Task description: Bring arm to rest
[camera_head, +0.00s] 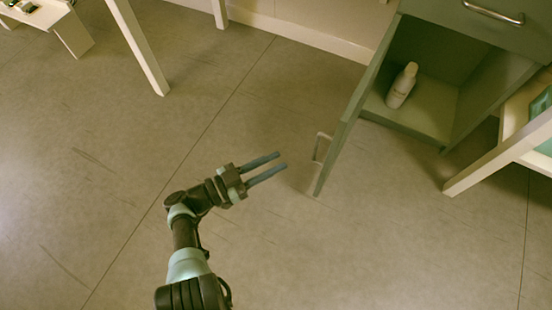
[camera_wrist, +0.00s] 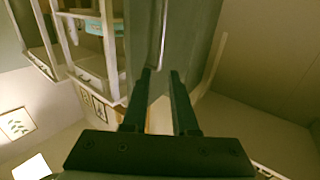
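My gripper (camera_head: 282,161) is out over the floor in the head view, its two fingers apart with nothing between them. It points right, toward the edge of an open cabinet door, and looks apart from the door. In the wrist view the two dark fingers of my gripper (camera_wrist: 160,75) are also spread and empty, with the grey-green door (camera_wrist: 200,30) and a slim handle beyond them. My arm (camera_head: 187,262) reaches up from the bottom of the head view, bent at the wrist.
The open cabinet door (camera_head: 345,130) with its handle (camera_head: 321,147) stands right of my gripper. A white bottle (camera_head: 401,88) stands inside the cabinet (camera_head: 433,107). A closed drawer (camera_head: 480,25) is above. White furniture legs stand upper left and right. The floor (camera_head: 90,190) left is clear.

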